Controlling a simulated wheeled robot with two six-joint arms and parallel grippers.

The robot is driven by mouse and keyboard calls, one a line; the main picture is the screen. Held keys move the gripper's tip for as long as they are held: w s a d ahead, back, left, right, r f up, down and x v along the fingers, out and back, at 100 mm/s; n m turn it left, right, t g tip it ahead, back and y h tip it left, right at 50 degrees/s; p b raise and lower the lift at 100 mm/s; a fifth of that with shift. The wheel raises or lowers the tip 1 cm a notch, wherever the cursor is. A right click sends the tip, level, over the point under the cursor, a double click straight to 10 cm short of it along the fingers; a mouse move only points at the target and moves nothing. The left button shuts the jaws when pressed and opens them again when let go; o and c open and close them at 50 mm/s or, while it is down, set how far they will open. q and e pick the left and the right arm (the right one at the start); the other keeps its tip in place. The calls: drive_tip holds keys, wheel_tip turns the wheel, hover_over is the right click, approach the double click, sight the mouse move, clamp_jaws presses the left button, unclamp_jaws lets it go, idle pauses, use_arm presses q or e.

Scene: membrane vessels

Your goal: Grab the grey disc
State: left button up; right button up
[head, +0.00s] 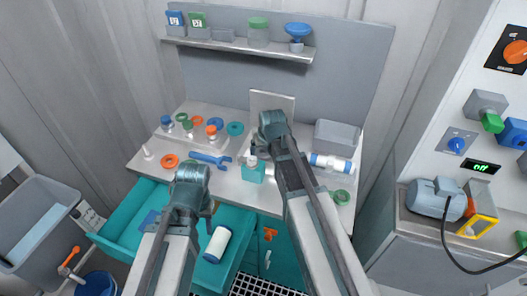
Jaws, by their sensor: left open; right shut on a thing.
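I cannot make out a separate grey disc anywhere in the head view. My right gripper (258,150) reaches over the middle of the bench, just above a small teal box (253,174) with a pale top. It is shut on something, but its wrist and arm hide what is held. My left gripper (208,208) is open and hangs over the open teal drawer (128,222), left of a white cylinder with dark ends (217,244) lying in it. Its fingertips are mostly hidden by its own wrist.
A shelf (240,46) holds containers behind. A grey tub (35,220) stands left.

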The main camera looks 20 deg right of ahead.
sight(264, 152)
wheel_tip(264, 152, up, 10)
drive_tip(key=p, duration=1)
